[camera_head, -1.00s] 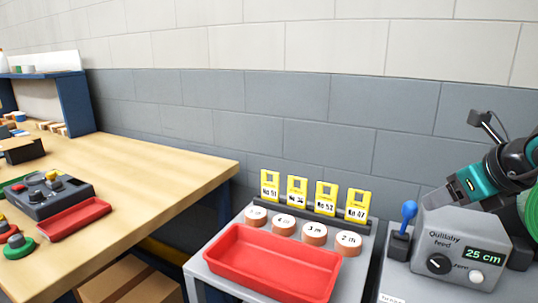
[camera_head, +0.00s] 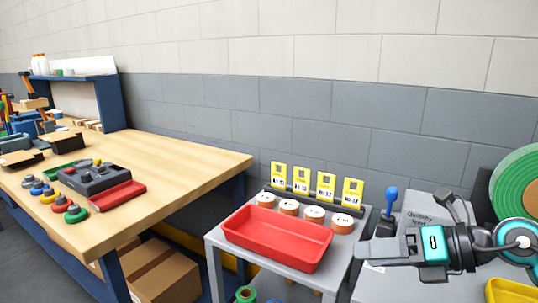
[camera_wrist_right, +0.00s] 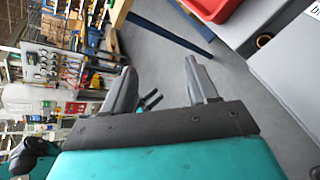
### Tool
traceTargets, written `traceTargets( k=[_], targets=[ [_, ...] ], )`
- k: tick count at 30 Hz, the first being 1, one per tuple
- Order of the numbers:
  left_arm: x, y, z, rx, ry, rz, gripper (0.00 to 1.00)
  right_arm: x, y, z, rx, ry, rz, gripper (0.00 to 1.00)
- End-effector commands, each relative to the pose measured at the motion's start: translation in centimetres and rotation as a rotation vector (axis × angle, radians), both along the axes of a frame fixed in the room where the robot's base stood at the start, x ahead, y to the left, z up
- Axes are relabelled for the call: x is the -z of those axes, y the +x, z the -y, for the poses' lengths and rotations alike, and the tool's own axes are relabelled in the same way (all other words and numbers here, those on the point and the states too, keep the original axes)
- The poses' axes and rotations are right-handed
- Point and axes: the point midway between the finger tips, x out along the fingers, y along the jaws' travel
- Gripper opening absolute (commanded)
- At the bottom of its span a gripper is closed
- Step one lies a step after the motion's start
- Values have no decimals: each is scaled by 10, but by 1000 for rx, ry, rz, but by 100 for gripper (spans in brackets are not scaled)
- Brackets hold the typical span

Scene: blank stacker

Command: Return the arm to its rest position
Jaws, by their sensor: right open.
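My right arm comes in from the right in the head view, in front of the grey feed machine (camera_head: 420,214). Its gripper (camera_head: 372,250) points left, beside the right edge of the small grey table. In the right wrist view the two fingers (camera_wrist_right: 158,85) stand apart with nothing between them, over the grey floor. My left gripper is in neither view.
A red tray (camera_head: 235,236) and several round pieces (camera_head: 289,207) with yellow cards (camera_head: 301,180) behind them are on the small table (camera_head: 215,236). A wooden workbench (camera_head: 180,151) is at the left. A green reel (camera_head: 507,180) stands at the right. Open floor (camera_head: 30,240) shows lower left.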

Motion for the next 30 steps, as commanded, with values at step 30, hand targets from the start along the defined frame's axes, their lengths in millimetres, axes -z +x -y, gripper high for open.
traceTargets(
  k=[30],
  targets=[
    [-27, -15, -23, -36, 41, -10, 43, 248, -147, -9, 1642, 1745, -1383, 58]
  ],
)
